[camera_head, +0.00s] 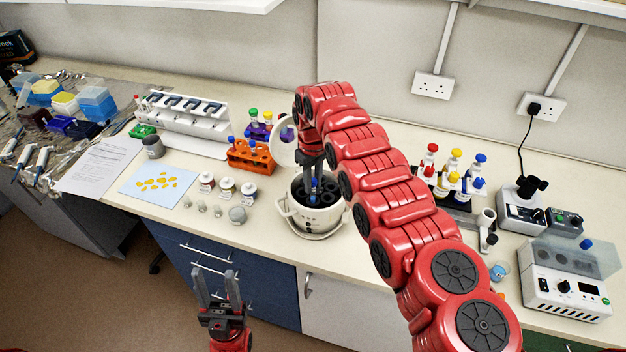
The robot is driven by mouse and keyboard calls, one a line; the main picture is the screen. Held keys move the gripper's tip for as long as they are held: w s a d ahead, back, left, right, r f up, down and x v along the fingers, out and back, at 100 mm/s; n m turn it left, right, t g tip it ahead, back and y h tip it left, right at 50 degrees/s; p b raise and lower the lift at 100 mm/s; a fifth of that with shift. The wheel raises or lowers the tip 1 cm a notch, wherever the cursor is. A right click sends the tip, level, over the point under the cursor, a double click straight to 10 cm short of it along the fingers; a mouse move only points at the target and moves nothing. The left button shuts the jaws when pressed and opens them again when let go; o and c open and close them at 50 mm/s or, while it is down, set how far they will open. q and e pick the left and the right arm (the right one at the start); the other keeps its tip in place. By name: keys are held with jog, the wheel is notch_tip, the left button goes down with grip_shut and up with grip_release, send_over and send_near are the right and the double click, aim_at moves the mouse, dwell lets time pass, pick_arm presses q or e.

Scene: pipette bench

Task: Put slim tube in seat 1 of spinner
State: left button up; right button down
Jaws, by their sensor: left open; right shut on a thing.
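The spinner (300,217) is a small white round machine with a dark rotor (331,197), and its round lid (280,150) stands open behind it. My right gripper (316,178) points down over the rotor. It is shut on the slim tube (316,187), of which only a bit of blue shows between the fingers. The tube's lower end is hidden, so I cannot tell whether it is inside a seat or above it. The seat numbers are too small to read. My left gripper (217,290) is open and empty, in front of the bench's front edge.
An orange rack (250,157) with tubes stands left of the spinner, with several small jars (227,188) in front of it. A rack with coloured caps (452,178) and a white device (565,285) stand right, beyond my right arm.

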jog(key=shift+f, duration=0.4)
jog(key=shift+f+b, duration=0.9)
jog(key=shift+f, duration=0.05)
jog(key=c, duration=0.6)
grip_release()
notch_tip(320, 180, up, 4)
jog(key=shift+r+b, duration=0.2)
jog(key=shift+b, duration=0.95)
jog(key=r, duration=0.2)
jog(key=r+p, duration=0.1)
jog(key=r, duration=0.1)
jog(key=shift+s+a+r, duration=0.1)
jog(key=shift+a+r, duration=0.1)
jog(key=shift+r, duration=0.2)
jog(key=shift+d+r+p, duration=0.2)
jog(key=shift+r+p, duration=3.9)
jog(key=shift+r, duration=0.05)
